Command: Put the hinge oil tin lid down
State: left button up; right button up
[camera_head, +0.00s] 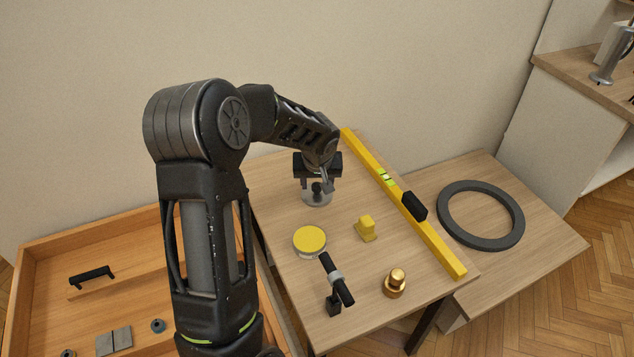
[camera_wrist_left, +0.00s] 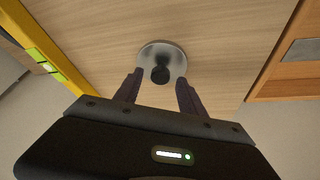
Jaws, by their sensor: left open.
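A round grey metal lid (camera_head: 319,200) with a black knob lies flat on the small wooden table, knob up; I take it for the tin lid. It also shows in the left wrist view (camera_wrist_left: 176,58). My left gripper (camera_head: 318,180) is open and points down at it. In the left wrist view its fingertips (camera_wrist_left: 158,82) appear on either side of the black knob, not closed on it. A round yellow-topped tin (camera_head: 310,240) stands nearer on the same table; I cannot tell whether it is the hinge oil tin. My right gripper is out of view.
A yellow spirit level (camera_head: 403,203) lies along the table's right side. A yellow block (camera_head: 366,228), a brass knob (camera_head: 396,283) and a black-handled tool (camera_head: 337,280) are nearer. A dark ring (camera_head: 481,215) lies on a lower surface at right. A wooden drawer (camera_head: 130,262) with hardware is at left.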

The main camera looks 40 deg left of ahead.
pick_arm(q)
jog(key=v, duration=1.1)
jog(key=shift+p, duration=0.45)
jog(key=shift+d+r, duration=0.1)
